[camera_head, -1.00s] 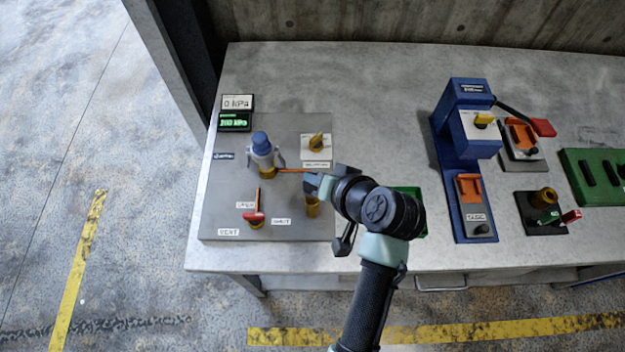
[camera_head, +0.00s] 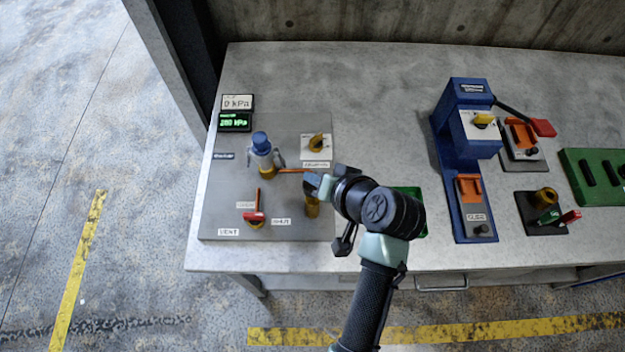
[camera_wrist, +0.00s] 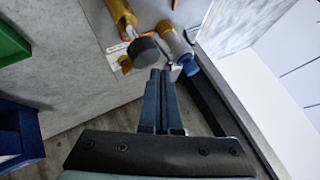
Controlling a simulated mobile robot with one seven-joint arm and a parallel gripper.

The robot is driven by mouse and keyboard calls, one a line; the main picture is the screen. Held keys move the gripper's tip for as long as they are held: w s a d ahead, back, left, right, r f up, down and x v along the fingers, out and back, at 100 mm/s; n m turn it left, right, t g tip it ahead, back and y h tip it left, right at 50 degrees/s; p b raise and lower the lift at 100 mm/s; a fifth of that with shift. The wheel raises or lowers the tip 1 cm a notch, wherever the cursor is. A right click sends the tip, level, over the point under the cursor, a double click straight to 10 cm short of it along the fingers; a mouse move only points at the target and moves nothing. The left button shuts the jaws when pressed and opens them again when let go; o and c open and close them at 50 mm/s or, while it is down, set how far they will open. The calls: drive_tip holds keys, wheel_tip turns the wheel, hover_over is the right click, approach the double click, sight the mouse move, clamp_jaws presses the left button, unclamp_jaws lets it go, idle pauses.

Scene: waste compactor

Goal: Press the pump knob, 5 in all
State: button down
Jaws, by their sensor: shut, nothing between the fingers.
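The pump is a brass cylinder (camera_head: 312,207) at the right edge of the grey panel, close by my gripper (camera_head: 316,184). Its dark round knob (camera_wrist: 143,50) shows in the wrist view, on the brass body (camera_wrist: 120,14). In the head view the knob is largely hidden by my gripper. The gripper is shut and empty; its fingertips (camera_wrist: 161,74) appear right beside the knob in the wrist view. I cannot tell whether they touch it. The green display (camera_head: 235,122) reads about 280 kPa, and the white one (camera_head: 237,102) above reads 0 kPa.
A blue-capped cylinder (camera_head: 262,152) stands left of my gripper. A red-handled vent valve (camera_head: 254,217) and a yellow selector (camera_head: 317,141) share the panel. A blue press (camera_head: 468,125) stands to the right.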

drive_tip(key=shift+f, duration=0.15)
drive_tip(key=shift+f, duration=0.3)
drive_tip(key=shift+s+f+b, duration=0.15)
drive_tip(key=shift+f+b, duration=1.25)
drive_tip(key=shift+f, duration=0.7)
idle(1.3)
drive_tip(key=shift+r, duration=0.1)
drive_tip(key=shift+r+p, duration=2.3)
drive_tip(key=shift+r, duration=0.05)
drive_tip(key=shift+r, duration=0.1)
wheel_tip(320, 180, up, 5)
drive_tip(key=p, duration=0.5)
